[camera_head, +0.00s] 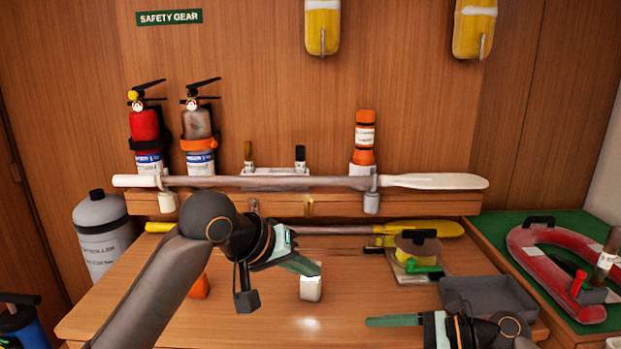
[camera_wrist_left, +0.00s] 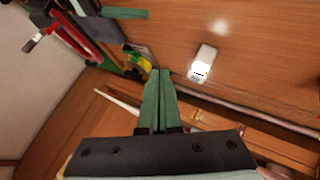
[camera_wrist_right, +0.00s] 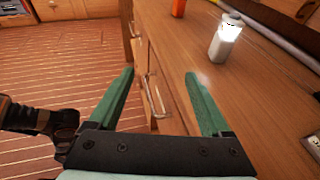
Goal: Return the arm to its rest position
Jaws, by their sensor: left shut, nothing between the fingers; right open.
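My left gripper (camera_head: 303,266) reaches in from the left over the wooden bench. Its green fingers are closed together with nothing between them, as the left wrist view shows (camera_wrist_left: 160,75). My right gripper (camera_head: 385,321) is low at the right front of the bench. In the right wrist view its two fingers (camera_wrist_right: 160,80) stand wide apart and empty, over the bench's front edge and drawer handles. A small white container (camera_head: 311,289) stands on the bench just below and beyond the left fingertips. It also shows in the left wrist view (camera_wrist_left: 203,64) and the right wrist view (camera_wrist_right: 225,38).
A paddle (camera_head: 430,181) lies across holders at the back. Fire extinguishers (camera_head: 144,127) and an orange canister (camera_head: 364,140) stand behind it. A grey tray (camera_head: 490,294), a reel (camera_head: 417,247) and a red horseshoe-shaped item (camera_head: 540,262) are at the right. The bench's middle front is mostly clear.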

